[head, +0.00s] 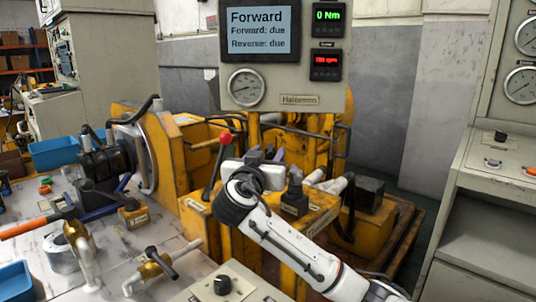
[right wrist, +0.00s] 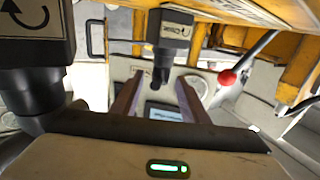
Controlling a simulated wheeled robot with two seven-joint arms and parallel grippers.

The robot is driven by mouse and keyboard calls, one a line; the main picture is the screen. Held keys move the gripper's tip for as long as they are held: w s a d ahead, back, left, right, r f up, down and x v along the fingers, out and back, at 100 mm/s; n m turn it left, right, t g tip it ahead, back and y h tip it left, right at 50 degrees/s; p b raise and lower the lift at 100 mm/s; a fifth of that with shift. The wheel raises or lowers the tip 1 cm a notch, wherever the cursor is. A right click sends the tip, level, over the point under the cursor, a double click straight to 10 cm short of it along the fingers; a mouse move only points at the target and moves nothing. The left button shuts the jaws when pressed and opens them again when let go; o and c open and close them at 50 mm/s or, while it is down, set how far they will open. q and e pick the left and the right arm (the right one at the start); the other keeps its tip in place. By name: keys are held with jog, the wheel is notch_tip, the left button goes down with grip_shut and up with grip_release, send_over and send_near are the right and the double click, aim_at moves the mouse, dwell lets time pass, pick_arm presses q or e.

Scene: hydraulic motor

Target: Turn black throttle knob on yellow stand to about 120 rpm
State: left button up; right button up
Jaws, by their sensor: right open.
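The yellow stand (head: 315,215) is at the centre of the head view. In the right wrist view, a black knob (right wrist: 161,75) on a labelled block shows between the open fingers (right wrist: 158,98). I cannot tell whether they touch it. A larger black block with a curved arrow (right wrist: 32,25) is at the left. My left gripper is out of view.
The display panel (head: 284,95) reads "Forward" and 0 Nm; its red rpm readout (head: 326,66) is too small to read surely. A red-tipped lever (head: 225,138) stands beside the gripper. Tools and valves crowd the left bench. Grey cabinets (head: 495,205) stand at the right.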

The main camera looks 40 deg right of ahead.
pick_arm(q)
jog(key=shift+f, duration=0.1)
pick_arm(e)
jog(key=shift+d, duration=0.1)
grip_shut()
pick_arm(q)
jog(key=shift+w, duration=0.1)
pick_arm(e)
jog(key=shift+w+f+g, duration=0.1)
jog(key=shift+g, duration=0.2)
